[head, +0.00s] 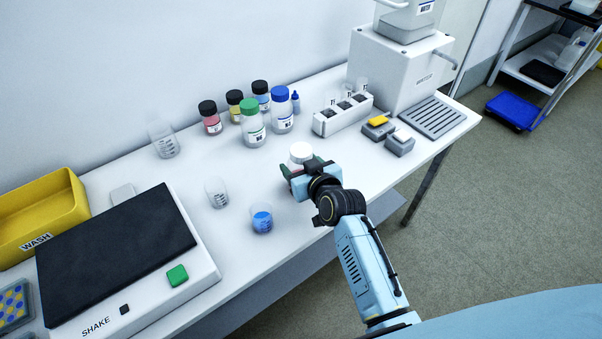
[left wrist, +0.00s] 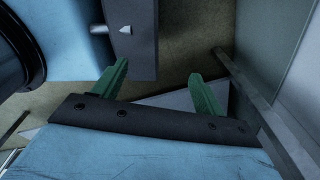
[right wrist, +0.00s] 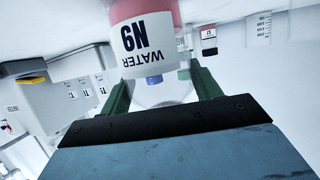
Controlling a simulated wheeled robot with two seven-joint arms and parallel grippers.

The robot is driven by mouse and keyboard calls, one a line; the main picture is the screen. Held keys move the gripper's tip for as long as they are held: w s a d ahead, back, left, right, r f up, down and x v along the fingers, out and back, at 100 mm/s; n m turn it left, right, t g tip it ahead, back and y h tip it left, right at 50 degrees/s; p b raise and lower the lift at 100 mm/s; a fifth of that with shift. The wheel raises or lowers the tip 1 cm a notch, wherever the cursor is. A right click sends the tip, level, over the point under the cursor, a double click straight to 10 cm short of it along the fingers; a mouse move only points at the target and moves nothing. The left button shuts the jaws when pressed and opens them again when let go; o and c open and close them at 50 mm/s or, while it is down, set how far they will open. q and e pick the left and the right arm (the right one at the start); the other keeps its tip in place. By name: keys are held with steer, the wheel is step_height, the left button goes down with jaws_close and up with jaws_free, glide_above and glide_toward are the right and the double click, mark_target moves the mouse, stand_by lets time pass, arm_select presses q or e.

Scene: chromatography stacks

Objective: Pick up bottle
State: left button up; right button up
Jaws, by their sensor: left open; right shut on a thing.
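Several capped bottles, including a green-capped one (head: 252,122) and a blue-capped one (head: 280,108), stand behind. A blue-liquid beaker (head: 262,219) and an empty beaker (head: 217,194) stand left. A vial rack (head: 342,117) is right. A shaker (head: 190,282) fills the near left.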

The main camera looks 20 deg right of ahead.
step_height(320, 180, up, 10)
steer(key=p, duration=0.3)
step_height(320, 180, up, 5)
steer(key=p, duration=0.5)
steer(key=shift+r+p, duration=0.15)
steer(key=shift+p, duration=0.2)
step_height(320, 180, up, 6)
glide_above(301, 149)
step_height(301, 149, down, 6)
steer(key=shift+s+f, duration=0.1)
step_height(301, 149, up, 7)
step_height(301, 149, down, 7)
steer(key=shift+r, duration=0.15)
step_height(301, 149, up, 7)
step_height(301, 149, down, 8)
steer(key=shift+r, duration=0.35)
arm_select(q)
step_height(301, 149, up, 9)
steer(key=d, duration=0.2)
steer(key=shift+f, duration=0.2)
